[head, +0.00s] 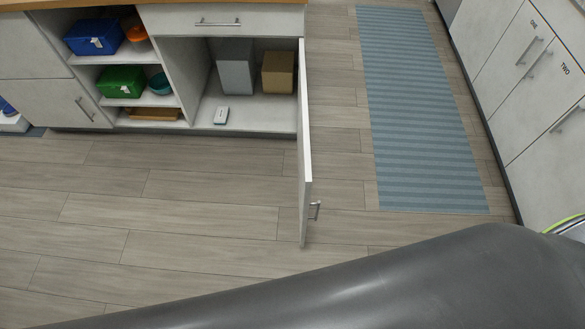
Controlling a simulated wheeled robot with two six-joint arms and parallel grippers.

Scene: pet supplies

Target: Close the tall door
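The tall white door (305,150) stands wide open, hinged at the right side of its cabinet compartment and sticking out over the floor. I see it nearly edge-on. Its metal bar handle (315,210) is on the right-hand face near the free end. The open compartment (250,110) behind it holds a grey box (235,72), a tan box (278,72) and a small white item (221,115). A large dark grey arm link of mine crosses the bottom of the head view, apart from the door in the picture. Neither gripper is in view.
Left of the compartment, open shelves hold a blue bin (94,37), a green bin (121,82) and bowls. A closed drawer (218,20) is above. A blue striped rug (420,110) lies to the right, before more cabinets (530,80). The wood floor (150,210) left of the door is clear.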

